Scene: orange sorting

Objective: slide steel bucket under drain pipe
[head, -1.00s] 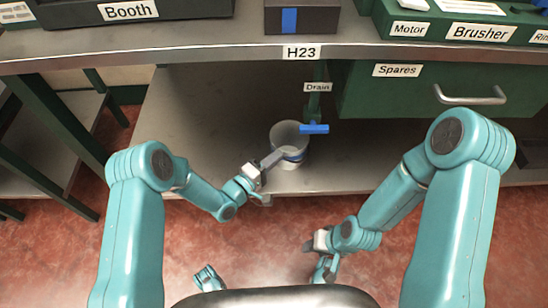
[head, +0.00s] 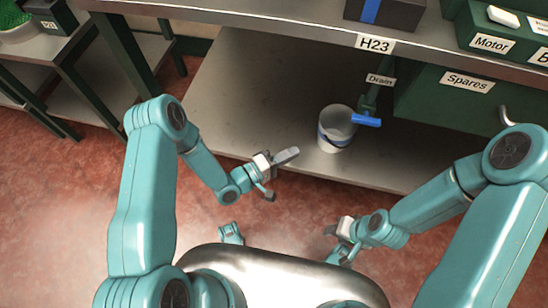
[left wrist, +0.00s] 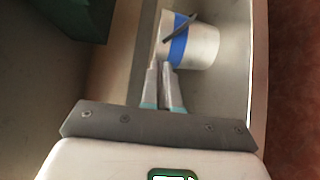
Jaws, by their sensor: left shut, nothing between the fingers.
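The steel bucket (head: 338,128), pale with a blue band, stands upright on the low shelf (head: 240,95) near its front edge. The drain pipe (head: 369,97), green with a blue lever handle (head: 366,121), comes down at the bucket's right rear, and the lever overlaps the bucket's rim in the head view. My left gripper (head: 292,154) is shut and empty, left of the bucket and apart from it. In the left wrist view the bucket (left wrist: 193,45) lies beyond the closed fingertips (left wrist: 160,66). My right gripper (head: 335,240) is low at the front, its fingers too small to read.
The bench top (head: 300,28) labelled H23 overhangs the shelf. A green Spares drawer (head: 450,100) is right of the pipe. The shelf left of the bucket is clear. A green-legged table (head: 50,60) stands at the left over red floor.

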